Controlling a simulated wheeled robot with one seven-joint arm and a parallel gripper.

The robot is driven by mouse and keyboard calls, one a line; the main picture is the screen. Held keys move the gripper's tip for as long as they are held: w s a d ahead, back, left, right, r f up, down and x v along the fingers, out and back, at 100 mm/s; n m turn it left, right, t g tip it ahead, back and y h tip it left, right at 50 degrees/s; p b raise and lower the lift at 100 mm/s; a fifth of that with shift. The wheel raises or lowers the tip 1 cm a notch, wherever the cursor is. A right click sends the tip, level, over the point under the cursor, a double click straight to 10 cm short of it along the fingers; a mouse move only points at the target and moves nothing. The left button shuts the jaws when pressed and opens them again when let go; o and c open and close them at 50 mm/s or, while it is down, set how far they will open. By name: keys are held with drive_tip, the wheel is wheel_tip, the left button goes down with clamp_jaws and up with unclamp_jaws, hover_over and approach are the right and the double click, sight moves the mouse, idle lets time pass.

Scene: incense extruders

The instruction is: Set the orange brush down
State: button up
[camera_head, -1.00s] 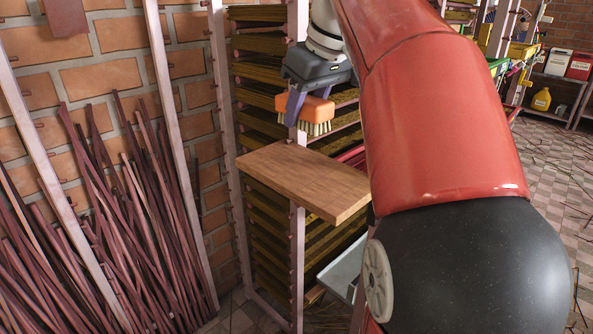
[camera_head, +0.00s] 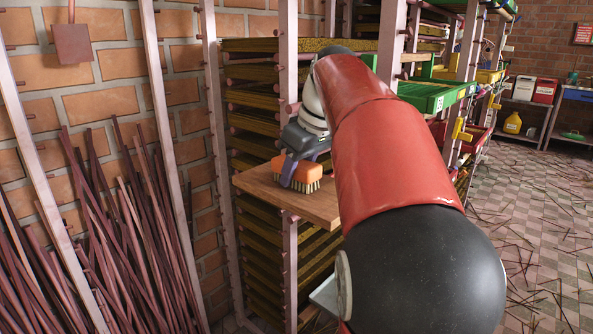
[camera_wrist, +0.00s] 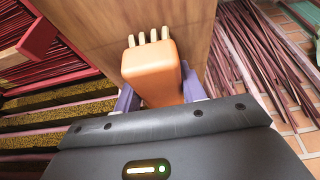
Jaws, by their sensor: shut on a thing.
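The orange brush (camera_head: 301,174) has an orange block body and pale bristles that point down. It is at the wooden board (camera_head: 254,186), a shelf that sticks out from the rack. My gripper (camera_head: 293,172) is shut on the brush with its purple fingers on either side. The bristles appear at or just above the board's top; I cannot tell whether they touch. In the wrist view the brush (camera_wrist: 153,72) sits between the fingers, over the wooden board (camera_wrist: 100,25), with several bristle tufts showing at its far end.
A rack of stacked trays (camera_head: 250,95) stands behind and below the board. Bundles of dark red sticks (camera_head: 110,230) lean on the brick wall at left. A green tray (camera_head: 430,95) is to the right. Bare board shows beside the brush.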

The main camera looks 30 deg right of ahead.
drive_tip(key=o, duration=0.9)
drive_tip(key=shift+c, duration=0.2)
drive_tip(key=p+v, duration=0.2)
drive_tip(key=v, duration=1)
drive_tip(key=s+a+f+m, duration=0.1)
drive_tip(key=s+a+f, duration=0.4)
drive_tip(key=f, duration=0.4)
drive_tip(key=s+a+f+m+h, duration=0.1)
drive_tip(key=s+a+f, duration=0.4)
drive_tip(key=f, duration=0.4)
drive_tip(key=s+a+f+m+t, duration=0.1)
drive_tip(key=s+a+f+m, duration=0.1)
drive_tip(key=s+a+f, duration=0.3)
wheel_tip(320, 180, down, 5)
drive_tip(key=shift+s+a+r+h, duration=0.2)
drive_tip(key=shift+s+a+h, duration=0.1)
drive_tip(key=shift+s+a, duration=0.1)
